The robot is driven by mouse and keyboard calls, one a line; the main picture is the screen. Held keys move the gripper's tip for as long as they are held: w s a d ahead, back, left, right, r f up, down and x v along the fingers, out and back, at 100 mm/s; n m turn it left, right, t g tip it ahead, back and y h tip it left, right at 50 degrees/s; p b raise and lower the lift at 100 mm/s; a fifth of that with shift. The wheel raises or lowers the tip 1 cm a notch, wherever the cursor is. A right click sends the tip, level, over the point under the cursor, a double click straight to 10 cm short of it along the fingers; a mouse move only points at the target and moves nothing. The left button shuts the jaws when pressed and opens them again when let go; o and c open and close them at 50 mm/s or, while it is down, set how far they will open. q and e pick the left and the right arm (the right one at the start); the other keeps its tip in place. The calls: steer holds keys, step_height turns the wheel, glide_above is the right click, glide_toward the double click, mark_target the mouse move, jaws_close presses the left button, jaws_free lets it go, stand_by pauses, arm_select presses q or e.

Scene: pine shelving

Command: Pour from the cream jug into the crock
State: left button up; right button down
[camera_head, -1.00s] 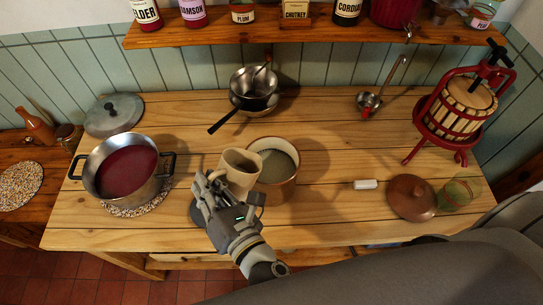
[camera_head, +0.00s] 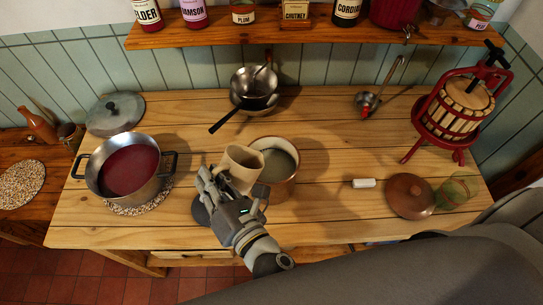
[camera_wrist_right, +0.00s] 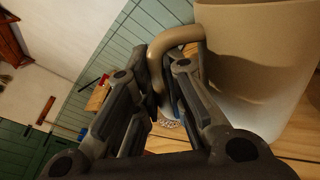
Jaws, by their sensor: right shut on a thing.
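The cream jug (camera_head: 241,165) is a beige vessel in the head view, held just left of the crock's rim and partly over it. It looks slightly tilted. The crock (camera_head: 283,183) is a cream-coloured round pot with a brown lower part, standing open on the table; its inside looks greyish. My right gripper (camera_head: 222,184) is shut on the jug's handle. In the right wrist view the tan handle (camera_wrist_right: 176,38) sits between the fingers, and the jug's pale body (camera_wrist_right: 255,70) fills the right side. My left gripper is not in view.
A pot of red liquid (camera_head: 128,172) stands left on a speckled mat. Steel pans (camera_head: 254,88) lie behind the crock. A ladle (camera_head: 370,98), white block (camera_head: 364,183), brown lid (camera_head: 410,196), glass (camera_head: 459,190) and fruit press (camera_head: 455,108) are to the right. Table space right of the crock is clear.

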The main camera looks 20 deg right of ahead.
steer(key=shift+w+d+r+m, duration=0.2)
steer(key=shift+d+r+m, duration=0.1)
steer(key=shift+m, duration=0.2)
stand_by(0.8)
steer(key=a+f+n+b, duration=0.1)
steer(key=s+f+b, duration=0.1)
steer(key=f+b, duration=0.1)
steer(key=a+f+n+b, duration=0.1)
steer(key=shift+s+a+f+n+b, duration=0.2)
steer(key=shift+a+f+n+b, duration=0.1)
steer(key=shift+f+b, duration=0.1)
steer(key=shift+r, duration=0.3)
steer(key=s+a+f+n+t+b, duration=0.1)
steer(key=a+f+n+b, duration=0.2)
steer(key=f+b, duration=0.7)
steer(key=shift+s+a+f+n, duration=0.15)
steer(key=shift+s+a+n, duration=0.25)
steer(key=shift+n, duration=0.8)
